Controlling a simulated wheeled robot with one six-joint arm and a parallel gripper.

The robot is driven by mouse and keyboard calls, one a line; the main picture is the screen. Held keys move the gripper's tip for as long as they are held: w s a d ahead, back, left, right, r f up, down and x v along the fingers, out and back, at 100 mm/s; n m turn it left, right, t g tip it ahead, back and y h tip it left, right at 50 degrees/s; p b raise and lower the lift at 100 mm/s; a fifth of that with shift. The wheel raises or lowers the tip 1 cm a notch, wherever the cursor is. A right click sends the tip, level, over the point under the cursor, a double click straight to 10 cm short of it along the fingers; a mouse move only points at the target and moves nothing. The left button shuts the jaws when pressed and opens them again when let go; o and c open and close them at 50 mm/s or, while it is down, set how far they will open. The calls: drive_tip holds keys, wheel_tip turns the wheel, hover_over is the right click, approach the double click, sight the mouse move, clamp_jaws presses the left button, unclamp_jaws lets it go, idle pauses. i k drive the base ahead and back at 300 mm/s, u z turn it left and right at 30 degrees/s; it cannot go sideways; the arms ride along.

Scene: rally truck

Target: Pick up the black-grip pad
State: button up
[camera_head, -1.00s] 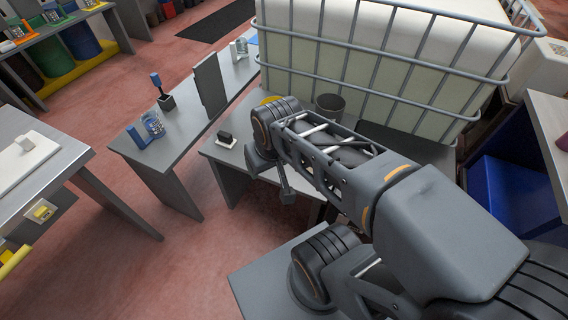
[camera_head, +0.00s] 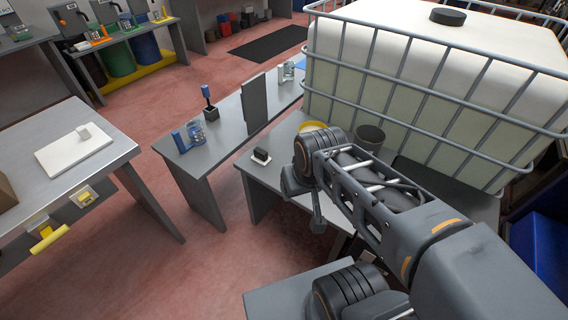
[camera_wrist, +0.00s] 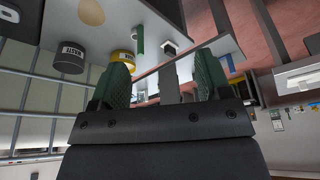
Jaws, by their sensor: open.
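The black-grip pad (camera_head: 261,156) is a small black block on a white base. It lies on the near grey table (camera_head: 285,190), close to its left edge. In the wrist view a small black-and-white piece (camera_wrist: 169,47), which looks like the pad, shows beyond the fingertips. My gripper (camera_wrist: 163,70) has two green fingers, spread apart with nothing between them. The pad is apart from the fingers. In the head view my arm's links hide the gripper's fingers and part of the table.
A dark bin (camera_head: 369,138) and a yellow container (camera_head: 312,127) stand on the same table, right of the pad. A large caged white tank (camera_head: 430,90) rises behind. A neighbouring bench (camera_head: 228,130) holds a blue-handled brush, a mug and an upright panel.

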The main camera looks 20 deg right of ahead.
sight(260, 156)
drive_tip(key=u, duration=0.45)
drive_tip(key=i, duration=1.1)
drive_tip(key=z, duration=0.4)
